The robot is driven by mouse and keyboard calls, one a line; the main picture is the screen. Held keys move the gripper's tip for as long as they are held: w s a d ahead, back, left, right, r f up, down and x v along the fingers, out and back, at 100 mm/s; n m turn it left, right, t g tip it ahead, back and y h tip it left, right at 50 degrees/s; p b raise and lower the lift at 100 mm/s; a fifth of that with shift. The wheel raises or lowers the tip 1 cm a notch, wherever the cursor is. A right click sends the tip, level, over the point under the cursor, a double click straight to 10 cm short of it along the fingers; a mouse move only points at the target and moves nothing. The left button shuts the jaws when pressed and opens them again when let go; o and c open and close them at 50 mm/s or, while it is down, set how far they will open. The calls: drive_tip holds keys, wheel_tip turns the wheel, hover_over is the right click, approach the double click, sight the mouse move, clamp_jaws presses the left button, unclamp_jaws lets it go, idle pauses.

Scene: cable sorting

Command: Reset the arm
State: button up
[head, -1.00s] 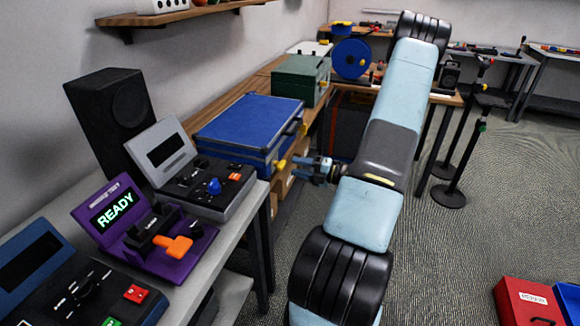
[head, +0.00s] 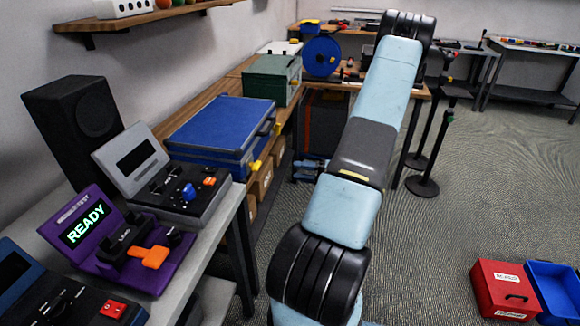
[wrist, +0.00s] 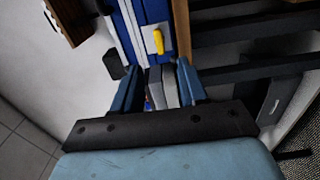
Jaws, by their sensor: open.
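My arm rises through the middle of the head view, in light blue and black. My gripper shows at the left side of the arm in the head view (head: 306,170), small and partly hidden behind it. In the wrist view my gripper (wrist: 160,88) has its two blue fingers apart, with nothing held between them. A blue case (head: 222,128) with yellow latches lies on the wooden bench to the left of the gripper. The blue case also shows beyond the fingers in the wrist view (wrist: 128,30).
A purple console (head: 125,245) reading READY, a grey console (head: 175,180) and a black speaker (head: 78,135) stand on the left table. A green case (head: 270,82) and blue reel (head: 321,56) are farther back. Red (head: 503,288) and blue (head: 555,285) bins sit on the open floor at right.

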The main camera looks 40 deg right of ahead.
drive_tip(key=s+a+r+n+g+h, duration=0.1)
drive_tip(key=s+a+r+n+g, duration=0.1)
drive_tip(key=a+r+n+g, duration=1.5)
drive_tip(key=s+a+r+n+t+h, duration=0.4)
drive_tip(key=r+n, duration=0.4)
drive_tip(key=n, duration=0.6)
drive_tip(key=s+a+r+n+t+h, duration=0.4)
drive_tip(key=s+a+r+n+h, duration=0.2)
drive_tip(key=n, duration=0.9)
wheel_tip(320, 180, up, 3)
drive_tip(key=s+a, duration=0.2)
drive_tip(key=shift+s+n, duration=0.3)
drive_tip(key=shift+s, duration=0.1)
